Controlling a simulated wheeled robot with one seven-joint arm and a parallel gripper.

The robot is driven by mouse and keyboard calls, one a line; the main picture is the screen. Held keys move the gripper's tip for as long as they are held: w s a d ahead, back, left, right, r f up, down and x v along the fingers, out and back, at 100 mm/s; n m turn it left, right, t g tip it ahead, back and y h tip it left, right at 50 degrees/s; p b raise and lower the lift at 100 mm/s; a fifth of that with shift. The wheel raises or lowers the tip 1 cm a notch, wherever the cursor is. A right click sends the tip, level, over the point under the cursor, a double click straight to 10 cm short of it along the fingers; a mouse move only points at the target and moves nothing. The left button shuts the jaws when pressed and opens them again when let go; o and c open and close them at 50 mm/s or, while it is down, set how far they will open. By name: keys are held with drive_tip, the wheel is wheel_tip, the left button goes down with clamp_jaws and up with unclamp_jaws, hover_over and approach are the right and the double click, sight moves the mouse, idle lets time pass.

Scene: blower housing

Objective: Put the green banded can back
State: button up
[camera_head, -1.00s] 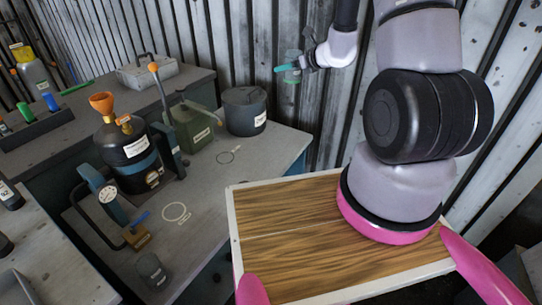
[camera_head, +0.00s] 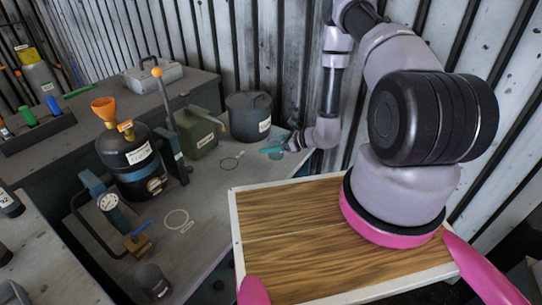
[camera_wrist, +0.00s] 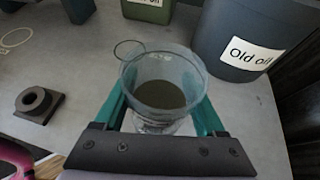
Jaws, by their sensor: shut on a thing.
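My gripper (camera_wrist: 160,112) is shut on a clear, open-topped vessel (camera_wrist: 162,62) with a dark brown bottom or content. The teal fingers press its two sides; I see no green band on it. In the head view my gripper (camera_head: 276,150) is low at the workbench's back right edge; I cannot tell if the vessel touches the bench. A green can (camera_head: 196,131) with a handle and a white label stands on the bench left of my gripper. Its lower part shows in the wrist view (camera_wrist: 147,12). A thin outlined circle (camera_head: 229,163) lies on the bench left of my gripper.
A dark grey pot (camera_head: 248,117), labelled "Old oil" in the wrist view (camera_wrist: 232,38), stands close behind my gripper. A black tank with an orange funnel (camera_head: 104,106) stands farther left. A second circle (camera_head: 176,219) is drawn nearer. A wooden board (camera_head: 290,240) lies in front.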

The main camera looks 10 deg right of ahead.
drive_tip(key=shift+f, duration=2.1)
drive_tip(key=shift+f, duration=0.1)
drive_tip(key=o, duration=1.5)
drive_tip(key=shift+s+d+r, duration=0.15)
drive_tip(key=shift+d+r, duration=0.1)
drive_tip(key=shift+d, duration=0.05)
drive_tip(key=v, duration=1.1)
drive_tip(key=shift+s+d+r, duration=0.1)
drive_tip(key=shift+r, duration=0.1)
